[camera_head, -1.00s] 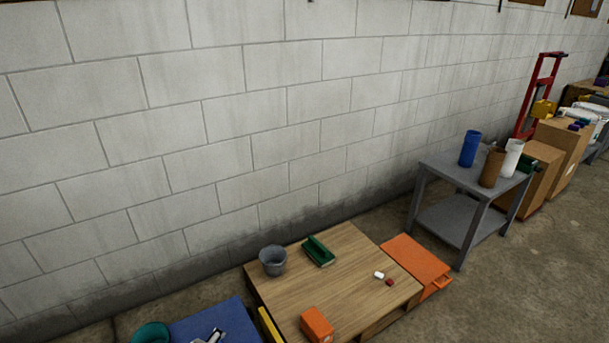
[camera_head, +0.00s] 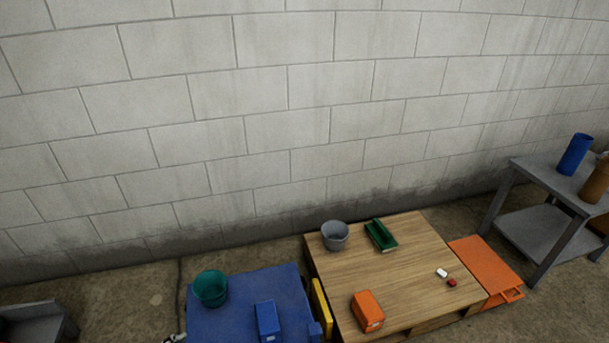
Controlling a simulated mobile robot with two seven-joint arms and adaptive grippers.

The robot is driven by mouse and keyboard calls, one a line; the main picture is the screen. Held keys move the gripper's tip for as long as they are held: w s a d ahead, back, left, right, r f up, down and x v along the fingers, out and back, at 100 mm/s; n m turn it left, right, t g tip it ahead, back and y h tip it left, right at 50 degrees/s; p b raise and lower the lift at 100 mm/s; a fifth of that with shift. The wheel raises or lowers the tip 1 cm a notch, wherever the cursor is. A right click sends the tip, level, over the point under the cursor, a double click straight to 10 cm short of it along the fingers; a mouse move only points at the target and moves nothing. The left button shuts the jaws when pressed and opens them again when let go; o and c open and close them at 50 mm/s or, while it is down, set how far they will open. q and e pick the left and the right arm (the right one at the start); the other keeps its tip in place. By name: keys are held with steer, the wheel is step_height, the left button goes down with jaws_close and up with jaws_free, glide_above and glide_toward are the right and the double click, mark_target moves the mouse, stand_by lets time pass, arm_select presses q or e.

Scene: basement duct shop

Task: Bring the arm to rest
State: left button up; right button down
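Neither gripper can be made out in the head view now. A small pale and dark sliver (camera_head: 176,338) shows at the bottom edge, left of the blue table; too little of it shows to tell what it is. No arm is clearly in view, so its pose is hidden.
A blue table (camera_head: 225,318) holds a teal bucket (camera_head: 210,289) and a blue box (camera_head: 267,322).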

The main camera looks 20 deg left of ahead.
arm_select(q)
steer(key=w+d+f+n+t+h+b, duration=0.25)
steer(key=d+f+h+b, duration=0.5)
steer(key=d, duration=0.55)
steer(key=shift+s+a+r+t+y+p, duration=0.1)
steer(key=shift+s+a+r+y+p, duration=0.5)
steer(key=shift+p, duration=2)
steer(key=shift+w+d+r+t+y+p, duration=0.2)
steer(key=shift+r+p, duration=0.85)
steer(key=shift+p, duration=1.6)
steer(key=shift+s+a+r+t+y+p, duration=0.15)
steer(key=shift+s+r+y+p, duration=0.5)
steer(key=shift+p, duration=1.95)
arm_select(e)
steer(key=shift+a+r, duration=0.15)
steer(key=shift+r, duration=1.2)
steer(key=shift+a+r, duration=0.1)
steer(key=shift+r, duration=1.25)
arm_select(q)
steer(key=shift+w+r+h, duration=0.2)
steer(key=shift+h, duration=0.1)
